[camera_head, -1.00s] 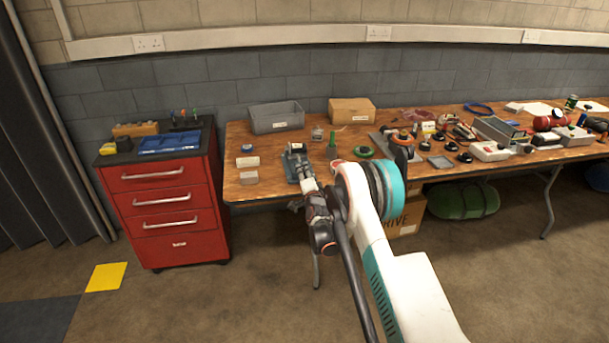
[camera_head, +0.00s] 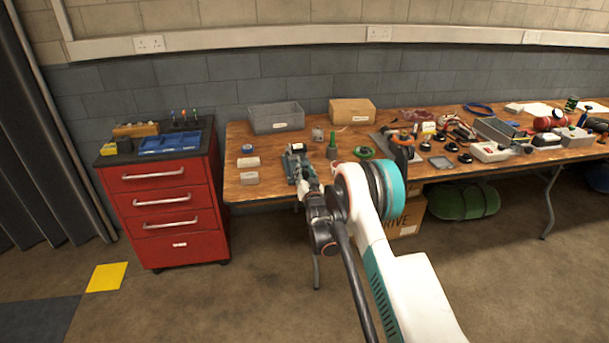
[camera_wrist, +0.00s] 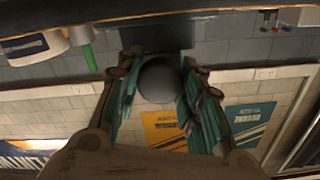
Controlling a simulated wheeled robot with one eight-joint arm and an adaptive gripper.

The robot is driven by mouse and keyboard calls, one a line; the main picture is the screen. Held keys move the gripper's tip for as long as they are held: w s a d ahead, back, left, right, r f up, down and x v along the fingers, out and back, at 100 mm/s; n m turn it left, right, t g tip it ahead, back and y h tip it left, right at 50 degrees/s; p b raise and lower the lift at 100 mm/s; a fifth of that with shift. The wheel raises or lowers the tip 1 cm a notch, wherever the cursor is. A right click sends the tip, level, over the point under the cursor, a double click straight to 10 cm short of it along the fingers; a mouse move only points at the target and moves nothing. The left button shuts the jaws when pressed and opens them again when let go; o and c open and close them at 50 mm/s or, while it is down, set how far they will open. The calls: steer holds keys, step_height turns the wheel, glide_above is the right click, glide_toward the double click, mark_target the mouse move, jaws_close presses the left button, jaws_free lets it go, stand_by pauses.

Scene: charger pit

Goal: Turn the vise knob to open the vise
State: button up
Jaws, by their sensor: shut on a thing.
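The vise (camera_head: 294,158) is a small grey-green block at the front edge of the wooden workbench, left of the middle. In the wrist view, its round dark knob (camera_wrist: 160,80) lies between the teal fingers of my gripper (camera_wrist: 161,98). The fingers close in on both sides of the knob. A dark block (camera_wrist: 157,36), seemingly the vise body, shows behind the knob. In the head view, my gripper (camera_head: 303,184) is at the front of the vise, partly hidden by my own wrist. The knob and the jaw gap cannot be made out there.
A green upright object (camera_head: 331,147) stands right of the vise. A grey bin (camera_head: 276,118) and a cardboard box (camera_head: 352,111) stand behind. Small labelled pieces (camera_head: 249,177) lie to its left. A red drawer cabinet (camera_head: 165,200) stands left of the workbench (camera_head: 236,138).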

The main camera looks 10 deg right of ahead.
steer(key=n, duration=0.7)
steer(key=shift+s+a+f, duration=0.1)
steer(key=n, duration=0.6)
steer(key=shift+n, duration=0.4)
steer(key=n, duration=0.7)
steer(key=shift+f, duration=0.1)
steer(key=n, duration=0.6)
steer(key=shift+n, duration=0.3)
steer(key=o, duration=1.1)
steer(key=shift+c, duration=0.2)
